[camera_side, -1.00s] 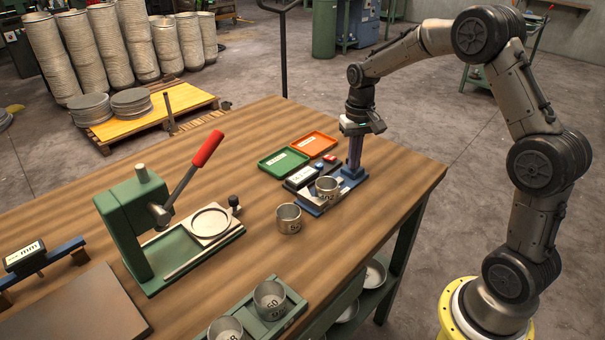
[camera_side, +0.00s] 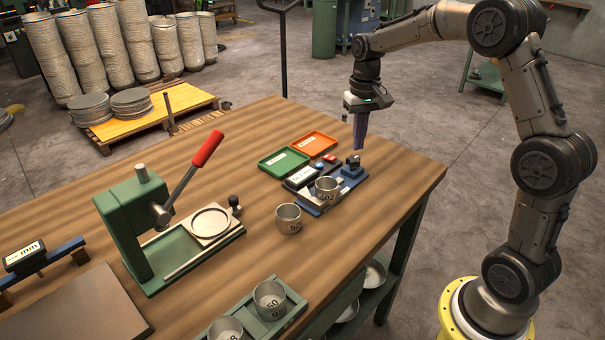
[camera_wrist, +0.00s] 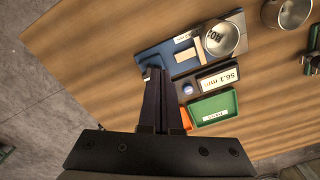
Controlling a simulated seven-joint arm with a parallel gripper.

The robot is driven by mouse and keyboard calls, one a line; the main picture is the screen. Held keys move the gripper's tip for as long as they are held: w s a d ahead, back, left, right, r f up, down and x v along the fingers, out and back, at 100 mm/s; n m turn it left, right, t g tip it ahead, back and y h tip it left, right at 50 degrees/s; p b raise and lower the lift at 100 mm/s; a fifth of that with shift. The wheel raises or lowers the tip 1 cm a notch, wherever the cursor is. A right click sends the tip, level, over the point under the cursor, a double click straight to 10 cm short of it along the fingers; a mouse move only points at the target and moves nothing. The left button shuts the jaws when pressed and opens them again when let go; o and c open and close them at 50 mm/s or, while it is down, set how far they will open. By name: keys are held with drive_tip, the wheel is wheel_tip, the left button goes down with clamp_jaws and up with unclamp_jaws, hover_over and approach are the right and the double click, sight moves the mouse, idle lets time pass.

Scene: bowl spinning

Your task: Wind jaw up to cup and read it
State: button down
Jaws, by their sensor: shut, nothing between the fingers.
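The blue measuring gauge (camera_side: 313,206) stands near the table's right end, with a metal cup (camera_side: 327,187) on it. The cup also shows in the wrist view (camera_wrist: 222,39), beside a pale T-shaped jaw (camera_wrist: 188,54); I cannot tell whether they touch. The readout (camera_wrist: 218,79) seems to read 56.1 mm. A dark winding knob (camera_side: 353,160) tops the blue block at the gauge's right end. My gripper (camera_side: 358,151) is shut and empty, its fingertips just above the knob. In the wrist view the fingers (camera_wrist: 155,76) partly cover the gauge's end.
A green tray (camera_side: 283,162) and an orange tray (camera_side: 314,144) lie behind the gauge. A loose cup (camera_side: 288,218) stands in front-left of it. A green lever press (camera_side: 140,215) with a red handle is at left. A rack with cups (camera_side: 269,300) is at the front edge.

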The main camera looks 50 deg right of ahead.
sight(353, 163)
drive_tip(key=shift+s+d+f, duration=0.2)
drive_tip(key=shift+d+f, duration=0.15)
drive_tip(key=shift+f, duration=0.7)
drive_tip(key=shift+s+d+f, duration=0.15)
drive_tip(key=shift+d+f, duration=0.25)
drive_tip(key=shift+f, duration=0.6)
drive_tip(key=shift+s+d+f, duration=0.2)
drive_tip(key=shift+d+f, duration=0.15)
drive_tip(key=shift+f, duration=0.7)
drive_tip(key=shift+w, duration=0.35)
drive_tip(key=shift+w+a, duration=0.3)
drive_tip(key=shift+a, duration=0.4)
drive_tip(key=shift+w+a+r, duration=0.1)
drive_tip(key=shift+w+a, duration=0.15)
drive_tip(key=shift+w, duration=0.2)
